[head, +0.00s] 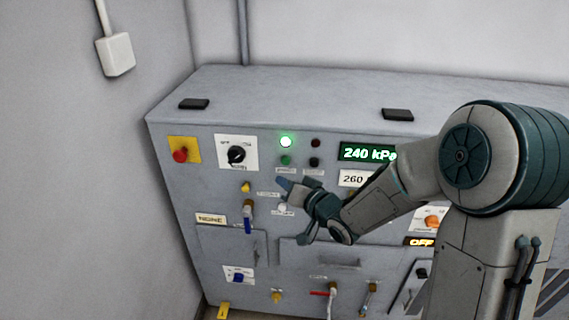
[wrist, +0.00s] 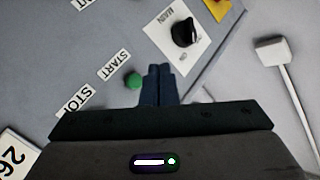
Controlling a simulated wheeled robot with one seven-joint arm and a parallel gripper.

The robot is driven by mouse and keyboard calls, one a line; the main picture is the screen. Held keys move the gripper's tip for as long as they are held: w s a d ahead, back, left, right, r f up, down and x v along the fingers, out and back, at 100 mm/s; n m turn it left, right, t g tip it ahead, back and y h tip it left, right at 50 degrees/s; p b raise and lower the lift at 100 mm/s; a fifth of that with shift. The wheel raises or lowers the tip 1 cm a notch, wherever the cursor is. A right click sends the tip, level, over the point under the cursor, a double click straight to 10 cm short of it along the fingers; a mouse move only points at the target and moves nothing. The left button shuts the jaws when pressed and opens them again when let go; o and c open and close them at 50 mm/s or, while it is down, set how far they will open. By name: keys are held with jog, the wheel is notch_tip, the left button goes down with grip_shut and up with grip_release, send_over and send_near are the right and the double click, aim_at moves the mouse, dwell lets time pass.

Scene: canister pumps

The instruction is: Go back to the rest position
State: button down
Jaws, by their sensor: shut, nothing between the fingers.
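My gripper (head: 284,186) is in front of the panel of a grey cabinet (head: 210,130), below the buttons. Its fingers are shut and empty. In the wrist view my gripper (wrist: 159,75) points at the panel beside the green start button (wrist: 133,81). I cannot tell whether it touches the panel. In the head view the green button (head: 285,161) shows above the fingertips, under a lit green lamp (head: 285,142). The arm hides part of the panel's right side.
A black rotary switch (head: 237,155) and a red knob on a yellow plate (head: 181,155) are left of the gripper. A display (head: 366,153) reads 240 kPa. Valves with blue, yellow and red handles sit lower. A wall stands close at the left, with a white box (head: 116,55).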

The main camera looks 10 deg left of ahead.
dwell(0.5)
jog(key=s+d+r+m+g+h, duration=0.1)
jog(key=s+d+h, duration=0.1)
jog(key=d+h, duration=0.5)
jog(key=s+d+r+h, duration=0.1)
jog(key=s+d+h, duration=0.25)
jog(key=d, duration=0.75)
jog(key=s+d+g+h, duration=0.1)
jog(key=s+d+g, duration=0.2)
jog(key=s, duration=0.6)
jog(key=s+d+r+m+g+h, duration=0.1)
jog(key=s+d+g, duration=0.2)
jog(key=s, duration=0.7)
jog(key=shift+s+d+g, duration=0.2)
jog(key=shift+d+g, duration=0.1)
jog(key=shift+d, duration=0.4)
